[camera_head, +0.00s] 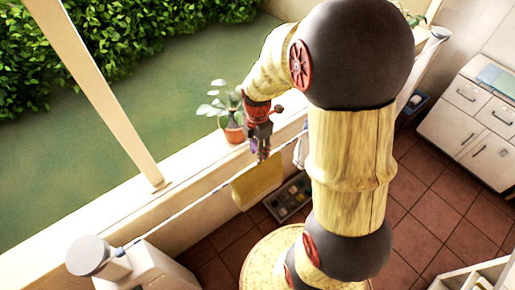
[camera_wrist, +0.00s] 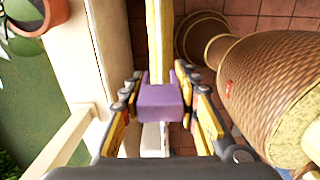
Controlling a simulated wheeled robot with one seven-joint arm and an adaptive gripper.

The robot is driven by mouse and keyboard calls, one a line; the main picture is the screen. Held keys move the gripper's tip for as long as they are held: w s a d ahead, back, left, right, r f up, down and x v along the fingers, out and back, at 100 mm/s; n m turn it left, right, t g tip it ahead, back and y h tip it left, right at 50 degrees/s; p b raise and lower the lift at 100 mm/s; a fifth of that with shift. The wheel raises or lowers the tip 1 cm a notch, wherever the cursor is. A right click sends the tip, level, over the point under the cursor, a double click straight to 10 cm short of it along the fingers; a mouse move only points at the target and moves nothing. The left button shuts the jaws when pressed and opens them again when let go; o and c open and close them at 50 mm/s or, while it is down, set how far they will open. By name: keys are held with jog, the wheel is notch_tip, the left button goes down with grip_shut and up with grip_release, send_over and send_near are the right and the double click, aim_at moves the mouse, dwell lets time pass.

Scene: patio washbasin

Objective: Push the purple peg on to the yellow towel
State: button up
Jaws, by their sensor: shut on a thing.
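The purple peg (camera_wrist: 158,105) is between the two fingers of my gripper (camera_wrist: 164,108) in the wrist view, and the gripper is shut on it. The yellow towel (camera_wrist: 159,40) shows there as a narrow strip meeting the peg's far edge. In the head view the towel (camera_head: 258,183) hangs over the washing line (camera_head: 195,200). My gripper (camera_head: 261,152) is right above the towel's top edge, and only a little purple of the peg (camera_head: 254,146) shows. I cannot tell whether the peg straddles the towel or only touches it.
A potted plant (camera_head: 234,131) stands on the ledge (camera_head: 186,172) close to my gripper. A round-topped white post (camera_head: 90,256) holds the line's near end. A dark tray (camera_head: 289,198) is on the tiled floor below. White drawers (camera_head: 473,115) stand at the right.

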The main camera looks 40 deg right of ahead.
jog(key=shift+f+b, duration=2.5)
jog(key=shift+f, duration=1.35)
jog(key=o, duration=0.9)
jog(key=shift+o, duration=0.2)
notch_tip(320, 180, up, 8)
jog(key=p, duration=0.5)
